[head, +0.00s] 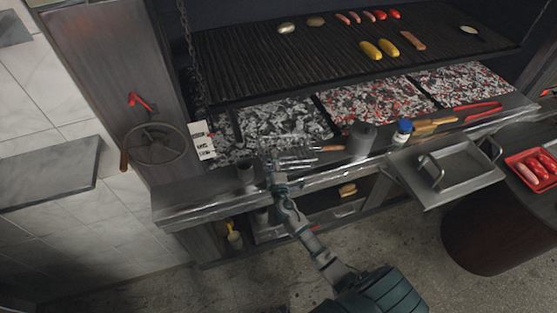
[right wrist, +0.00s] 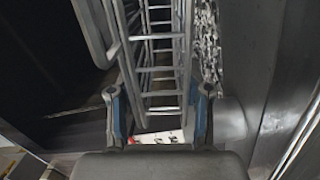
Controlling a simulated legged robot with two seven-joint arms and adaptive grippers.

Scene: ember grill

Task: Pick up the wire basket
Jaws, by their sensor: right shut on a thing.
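The wire basket (head: 296,156) is a grey metal wire rack at the grill's front ledge, in front of the ash-covered coals. My right gripper (head: 277,181) is at its left end, with the arm reaching up from the bottom of the head view. In the right wrist view the basket's ladder-like wires (right wrist: 162,62) run up between and beyond the fingers. My right gripper (right wrist: 160,115) is shut on the basket there. The exact contact points are partly hidden. My left gripper is not in view.
A grey canister (head: 361,138), a blue-capped jar (head: 402,131) and red tongs (head: 478,111) stand or lie along the ledge to the right. A metal tray (head: 445,176) lies nearer. The grate (head: 270,65) above holds sausages and corn. A handwheel (head: 154,144) is at left.

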